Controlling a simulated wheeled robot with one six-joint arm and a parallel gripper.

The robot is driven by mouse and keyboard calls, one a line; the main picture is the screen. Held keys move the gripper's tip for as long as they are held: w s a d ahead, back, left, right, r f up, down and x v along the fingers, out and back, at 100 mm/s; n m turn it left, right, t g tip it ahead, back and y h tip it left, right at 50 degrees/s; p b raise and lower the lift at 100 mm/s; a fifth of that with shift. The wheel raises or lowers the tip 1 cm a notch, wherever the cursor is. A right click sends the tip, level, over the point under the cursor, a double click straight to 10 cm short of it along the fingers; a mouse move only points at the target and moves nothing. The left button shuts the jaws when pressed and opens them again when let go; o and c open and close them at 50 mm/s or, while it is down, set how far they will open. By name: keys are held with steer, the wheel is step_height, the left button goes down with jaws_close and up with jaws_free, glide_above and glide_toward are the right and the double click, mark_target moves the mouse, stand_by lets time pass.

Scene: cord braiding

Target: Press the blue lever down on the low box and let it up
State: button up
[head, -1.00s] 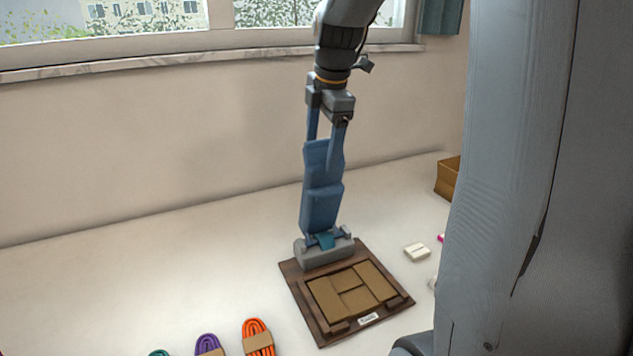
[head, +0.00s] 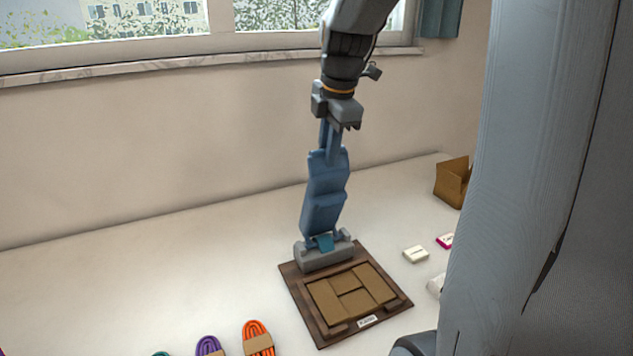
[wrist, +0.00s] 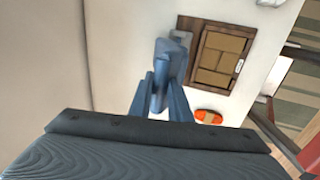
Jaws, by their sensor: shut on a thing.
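The blue lever (head: 324,195) stands steeply up from a grey hinge block (head: 325,257) at the back edge of the low box (head: 295,300). The box is a flat dark-brown frame with tan panels. My gripper (head: 330,158) is above the box, its blue fingers shut on the upper end of the lever. In the wrist view the fingers of my gripper (wrist: 160,105) flank the lever (wrist: 170,62), and the low box (wrist: 246,45) lies beyond. The exact contact is partly hidden by the similar blue colours.
Orange (head: 257,335) and purple (head: 208,346) cord bundles lie left of the box. A white block (head: 416,254), a pink-and-white piece (head: 445,240) and an open cardboard box (head: 450,182) are to the right.

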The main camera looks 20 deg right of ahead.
steer(key=shift+s+f+p, duration=0.1)
steer(key=shift+s+p, duration=0.3)
steer(key=shift+s, duration=1.1)
steer(key=shift+s, duration=0.45)
steer(key=s, duration=0.2)
steer(key=s+f+p, duration=0.1)
steer(key=s, duration=0.1)
steer(key=shift+f, duration=0.15)
steer(key=shift+s+f, duration=0.15)
steer(key=shift+s, duration=0.25)
steer(key=shift+s+f, duration=0.45)
steer(key=shift+s, duration=0.35)
steer(key=shift+s+f, duration=0.4)
steer(key=shift+s, duration=0.4)
steer(key=shift+s+f, duration=0.45)
steer(key=shift+s, duration=0.35)
steer(key=shift+s+f, duration=0.15)
steer(key=shift+s, duration=0.15)
